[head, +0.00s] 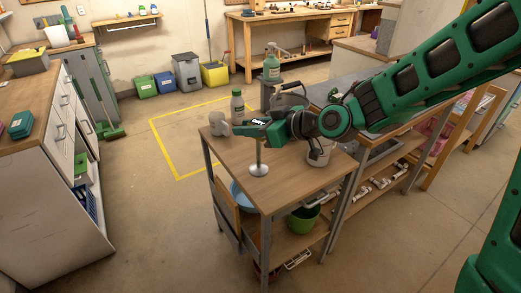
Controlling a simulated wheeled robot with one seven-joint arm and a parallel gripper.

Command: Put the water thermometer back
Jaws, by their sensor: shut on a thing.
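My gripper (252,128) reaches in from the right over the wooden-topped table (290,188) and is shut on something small. The held thing is mostly hidden by the fingers, so I cannot tell its shape or whether it is the water thermometer. A slim upright post on a round pale base (259,169) stands on the table directly below my gripper. Its top meets the gripper in the picture; I cannot tell whether they touch. No other thermometer is clear in the head view.
A pale container (319,152) stands right of the gripper, below my arm. The table's front is clear.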

